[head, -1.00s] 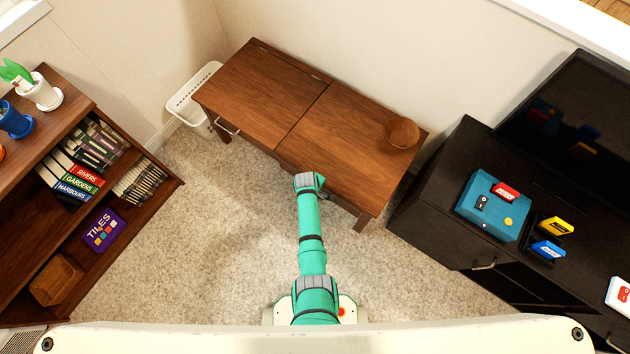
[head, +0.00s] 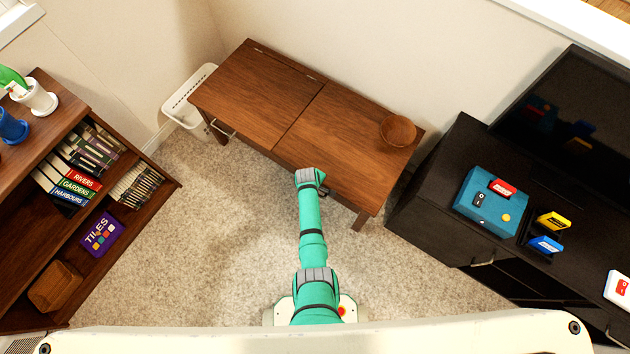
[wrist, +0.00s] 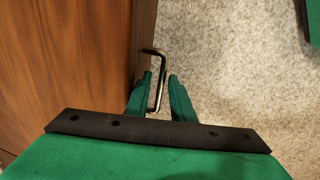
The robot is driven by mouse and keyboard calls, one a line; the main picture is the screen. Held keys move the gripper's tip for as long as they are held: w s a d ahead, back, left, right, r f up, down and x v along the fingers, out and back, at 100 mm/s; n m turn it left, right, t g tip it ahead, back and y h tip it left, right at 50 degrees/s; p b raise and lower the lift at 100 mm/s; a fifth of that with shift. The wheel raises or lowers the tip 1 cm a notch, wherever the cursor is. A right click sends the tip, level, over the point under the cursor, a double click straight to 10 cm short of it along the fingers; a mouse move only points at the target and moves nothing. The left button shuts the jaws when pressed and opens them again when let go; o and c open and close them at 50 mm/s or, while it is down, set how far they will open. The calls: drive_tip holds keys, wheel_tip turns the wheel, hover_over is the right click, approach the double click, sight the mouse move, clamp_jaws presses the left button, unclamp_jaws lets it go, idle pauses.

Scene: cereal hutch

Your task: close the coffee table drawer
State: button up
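The brown wooden coffee table (head: 262,95) stands against the back wall. A metal handle (head: 222,130) shows under the left half of its front edge. My gripper (head: 318,186) is at the front edge of the right half, partly hidden by my own wrist. In the wrist view a bent metal handle (wrist: 160,58) stands out from the dark wooden front (wrist: 145,35). The two green fingers of my gripper (wrist: 160,86) are apart, with the handle bar between them. The right finger is clear of the bar; I cannot tell whether the left finger touches it. How far the drawer is out is unclear.
A wooden bowl (head: 398,130) sits on the table's right end. A white basket (head: 188,98) stands at its left. A black TV cabinet (head: 440,205) is on the right and a bookshelf (head: 150,195) on the left. Carpet (head: 215,235) between them is clear.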

drive_tip(key=shift+w, duration=0.1)
drive_tip(key=shift+s, duration=0.2)
drive_tip(key=s+a+r, duration=0.1)
drive_tip(key=s+r, duration=0.1)
drive_tip(key=r, duration=0.3)
drive_tip(key=s+a+r, duration=0.2)
drive_tip(key=r, duration=0.4)
drive_tip(key=s+a+r+m+t+y, duration=0.1)
drive_tip(key=s+a+m+t, duration=0.2)
drive_tip(key=s, duration=0.6)
drive_tip(key=s+d+r+m+t, duration=0.1)
drive_tip(key=s+r+m+t, duration=0.2)
drive_tip(key=s+r, duration=0.6)
drive_tip(key=shift+d+r+m+t, duration=0.25)
drive_tip(key=shift+r+m+t, duration=0.15)
drive_tip(key=shift+r+t, duration=0.85)
